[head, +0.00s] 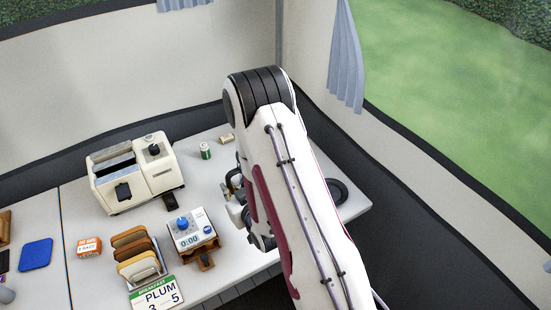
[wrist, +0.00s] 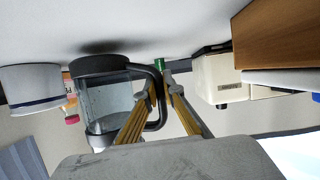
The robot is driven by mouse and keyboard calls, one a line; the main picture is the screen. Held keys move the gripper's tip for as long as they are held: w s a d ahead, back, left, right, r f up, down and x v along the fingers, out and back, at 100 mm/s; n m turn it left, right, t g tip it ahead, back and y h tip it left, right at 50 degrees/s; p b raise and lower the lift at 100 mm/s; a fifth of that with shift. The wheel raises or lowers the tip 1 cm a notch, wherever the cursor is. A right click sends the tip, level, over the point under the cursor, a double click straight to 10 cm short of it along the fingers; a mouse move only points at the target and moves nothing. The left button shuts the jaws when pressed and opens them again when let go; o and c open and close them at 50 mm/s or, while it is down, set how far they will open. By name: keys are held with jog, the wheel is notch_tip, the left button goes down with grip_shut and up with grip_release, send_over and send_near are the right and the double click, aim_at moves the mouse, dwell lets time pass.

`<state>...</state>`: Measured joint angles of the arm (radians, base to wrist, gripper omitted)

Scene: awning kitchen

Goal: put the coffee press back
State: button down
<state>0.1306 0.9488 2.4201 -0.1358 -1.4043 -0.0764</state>
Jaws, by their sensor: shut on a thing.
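The coffee press (wrist: 105,97) shows in the wrist view, which is turned over, with the table at the top. It has a clear glass body, a dark base and a black handle (wrist: 160,98). My gripper (wrist: 158,88) has its two yellow-lined fingers shut on this handle. The base is close to the table, over a dark patch; I cannot tell if it touches. In the head view my gripper (head: 238,195) is partly hidden at the left of my arm, and the press cannot be made out. A dark round mat or ring (head: 338,191) lies right of my arm, partly covered.
A white cup with a blue band (wrist: 30,90) and a bottle with a red cap (wrist: 70,105) stand near the press. A cream toaster (head: 135,177), a green can (head: 206,151), a timer box (head: 192,232) and a toast rack (head: 139,257) stand left of my arm.

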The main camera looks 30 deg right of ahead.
jog(key=shift+r, duration=0.15)
jog(key=shift+w+d+r, duration=0.2)
jog(key=shift+w+r, duration=0.2)
jog(key=shift+r, duration=0.35)
jog(key=w+a+r+n+y, duration=0.3)
jog(key=w+a+r+y, duration=0.1)
jog(key=r, duration=0.3)
jog(key=shift+w+a+n+g, duration=0.25)
jog(key=shift+a+n+g, duration=0.05)
jog(key=shift+a, duration=0.4)
jog(key=shift+f, duration=2.85)
jog(key=shift+f, duration=0.1)
jog(key=shift+f, duration=2)
